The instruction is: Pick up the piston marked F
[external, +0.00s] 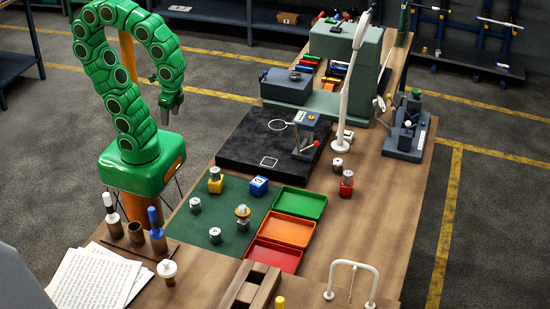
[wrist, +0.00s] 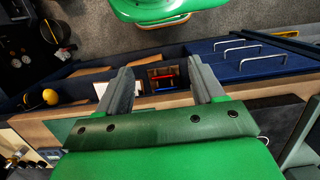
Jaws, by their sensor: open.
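Several small silver pistons show in the external view. One piston (external: 195,204) stands on the green mat (external: 178,226), and another piston (external: 215,235) with a dark letter on its top, possibly A, stands nearer the front. A piston (external: 215,173) sits on a yellow block. A piston (external: 337,166) stands right of the mat, beside one on a red block (external: 346,188). I cannot read an F on any of them. My gripper (external: 172,101) is open and empty, raised at the left, away from the pistons. Its spread fingers show in the wrist view (wrist: 163,82), with no piston between them.
A blue block (external: 258,186) and a yellow-topped piece (external: 242,213) are on the mat. Green (external: 310,193), orange (external: 308,238) and red trays (external: 292,267) lie to its right. A black plate (external: 240,158) with a stand is behind. Upright tools (external: 157,235) stand at the front left.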

